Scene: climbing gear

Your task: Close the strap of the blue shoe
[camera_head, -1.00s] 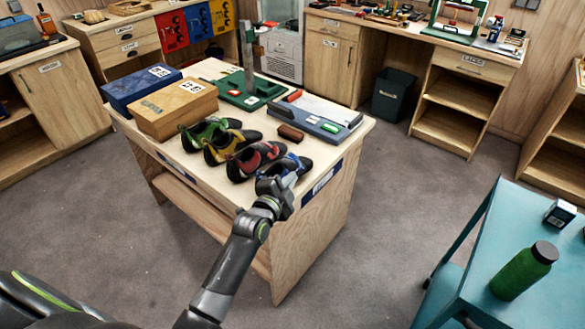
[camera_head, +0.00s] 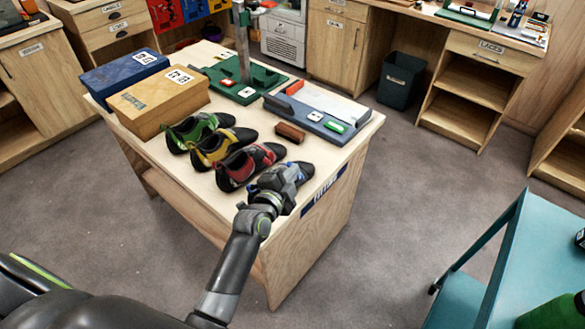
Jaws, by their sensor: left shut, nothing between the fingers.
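The blue shoe (camera_head: 299,170) is at the right end of a row of shoes on the wooden table, near its front right edge. My left gripper (camera_head: 284,177) is over the blue shoe and hides most of it, including the strap; only bits of blue and the dark toe show. The left gripper is shut and empty. I cannot tell whether its tips touch the shoe. My right gripper is not in view.
A red shoe (camera_head: 250,163) stands close to the left of the gripper, then a yellow shoe (camera_head: 222,148) and a green shoe (camera_head: 197,131). A brown brush (camera_head: 290,131) lies behind. Boxes, a grey board and a green stand fill the table's (camera_head: 361,140) back. A teal cart (camera_head: 545,255) stands right.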

